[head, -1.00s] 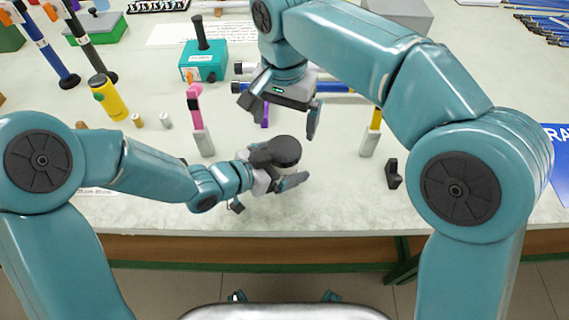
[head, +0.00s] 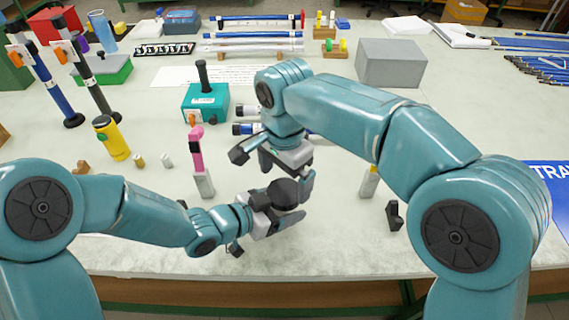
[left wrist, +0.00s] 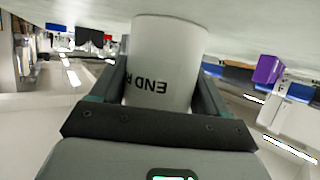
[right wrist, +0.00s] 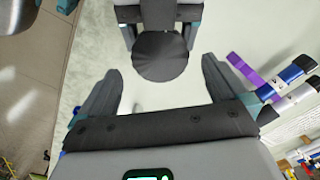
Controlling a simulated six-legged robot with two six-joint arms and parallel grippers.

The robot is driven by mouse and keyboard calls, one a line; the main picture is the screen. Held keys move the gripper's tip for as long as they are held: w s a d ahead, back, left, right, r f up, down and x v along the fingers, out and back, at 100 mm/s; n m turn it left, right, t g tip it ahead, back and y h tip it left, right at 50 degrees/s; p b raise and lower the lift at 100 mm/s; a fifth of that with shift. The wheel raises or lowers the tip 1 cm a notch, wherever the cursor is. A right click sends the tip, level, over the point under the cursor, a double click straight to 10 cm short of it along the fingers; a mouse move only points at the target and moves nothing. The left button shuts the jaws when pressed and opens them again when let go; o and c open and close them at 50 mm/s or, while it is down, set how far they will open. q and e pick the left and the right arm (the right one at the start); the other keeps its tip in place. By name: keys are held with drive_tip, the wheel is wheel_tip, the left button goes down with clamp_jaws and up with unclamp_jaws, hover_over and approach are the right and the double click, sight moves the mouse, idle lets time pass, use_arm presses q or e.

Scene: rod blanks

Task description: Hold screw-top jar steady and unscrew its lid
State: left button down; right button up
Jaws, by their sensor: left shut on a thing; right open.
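The screw-top jar shows its white body (left wrist: 165,60) with upside-down dark lettering in the left wrist view. Its round dark lid (head: 284,191) is on top, seen in the head view and face-on in the right wrist view (right wrist: 161,56). My left gripper (head: 277,211) is shut around the jar body, one finger on each side. My right gripper (head: 287,176) is open just above the lid, fingers pointing down. In the right wrist view the lid lies ahead of and between its spread fingers, apart from both. The jar's body is mostly hidden in the head view.
A pink-topped tool (head: 197,150) in a grey holder stands to the left. A yellow-handled piece (head: 370,181) and a small black stand (head: 395,215) are to the right. The front table strip is clear.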

sight(284, 191)
drive_tip(key=shift+f, duration=1.95)
drive_tip(key=c, duration=1.1)
drive_tip(key=shift+o, duration=0.2)
drive_tip(key=n, duration=0.3)
